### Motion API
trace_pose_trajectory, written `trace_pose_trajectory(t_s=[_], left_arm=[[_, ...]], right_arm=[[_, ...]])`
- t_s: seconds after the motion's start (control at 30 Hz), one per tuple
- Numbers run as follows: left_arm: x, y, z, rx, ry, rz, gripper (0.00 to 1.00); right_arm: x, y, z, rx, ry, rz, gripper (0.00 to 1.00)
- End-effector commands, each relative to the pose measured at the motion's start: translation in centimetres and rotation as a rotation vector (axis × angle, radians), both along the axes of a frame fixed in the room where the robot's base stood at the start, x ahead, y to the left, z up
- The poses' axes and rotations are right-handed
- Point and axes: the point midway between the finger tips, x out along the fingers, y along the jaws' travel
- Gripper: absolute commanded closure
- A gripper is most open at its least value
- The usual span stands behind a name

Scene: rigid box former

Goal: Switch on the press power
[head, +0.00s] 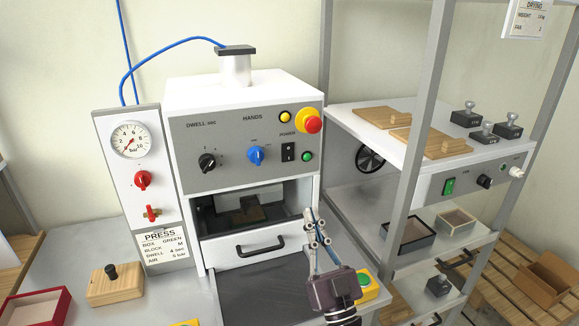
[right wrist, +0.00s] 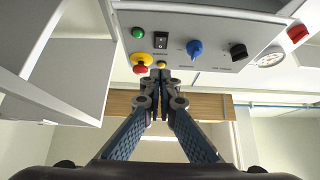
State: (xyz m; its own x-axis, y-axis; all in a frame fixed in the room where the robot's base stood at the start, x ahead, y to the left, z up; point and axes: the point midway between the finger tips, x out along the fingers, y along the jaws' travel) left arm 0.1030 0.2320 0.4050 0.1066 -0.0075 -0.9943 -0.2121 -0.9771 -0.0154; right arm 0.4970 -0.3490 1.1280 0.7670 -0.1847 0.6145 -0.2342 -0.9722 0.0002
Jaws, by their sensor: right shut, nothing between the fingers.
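The press (head: 245,135) is a white cabinet with a grey control panel. Its black POWER rocker switch (head: 288,151) sits on the right of the panel, beside a green round lamp or button (head: 307,156). In the right wrist view the rocker (right wrist: 160,40) shows upside down near the top. I cannot tell its position or whether the green one is lit. My right gripper (head: 310,213) is shut and empty, in front of the press, lower than the switch and apart from it. My left gripper is not in view.
A red mushroom button (head: 309,121) on yellow sticks out above the switch. A blue knob (head: 256,155) and black knob (head: 207,162) are to its left. The drawer (head: 245,247) is below. A shelf post (head: 425,120) stands to the right.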

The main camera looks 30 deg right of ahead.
Motion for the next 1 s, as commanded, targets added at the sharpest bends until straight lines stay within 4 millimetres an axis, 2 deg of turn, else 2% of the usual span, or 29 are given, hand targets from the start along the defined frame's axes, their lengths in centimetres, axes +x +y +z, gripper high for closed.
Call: trace_pose_trajectory(t_s=[0.1,0.2,0.47,0.7,0.9,1.0], left_arm=[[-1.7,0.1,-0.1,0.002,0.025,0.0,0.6],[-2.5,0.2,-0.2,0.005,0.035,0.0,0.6],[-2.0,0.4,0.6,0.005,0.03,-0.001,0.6],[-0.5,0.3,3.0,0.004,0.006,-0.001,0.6],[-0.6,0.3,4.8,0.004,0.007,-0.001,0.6],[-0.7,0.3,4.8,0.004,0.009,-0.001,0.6]], right_arm=[[0.0,0.0,0.0,0.0,-0.002,-0.001,1.0],[0.0,0.0,0.0,0.0,-0.001,0.0,1.0],[1.0,-0.2,1.2,-0.001,-0.003,0.0,1.0],[4.7,-1.1,4.4,-0.002,-0.004,0.0,1.0],[8.0,-1.9,7.0,0.0,-0.002,0.0,1.0],[9.4,-2.2,6.2,0.0,0.002,0.001,1.0]])
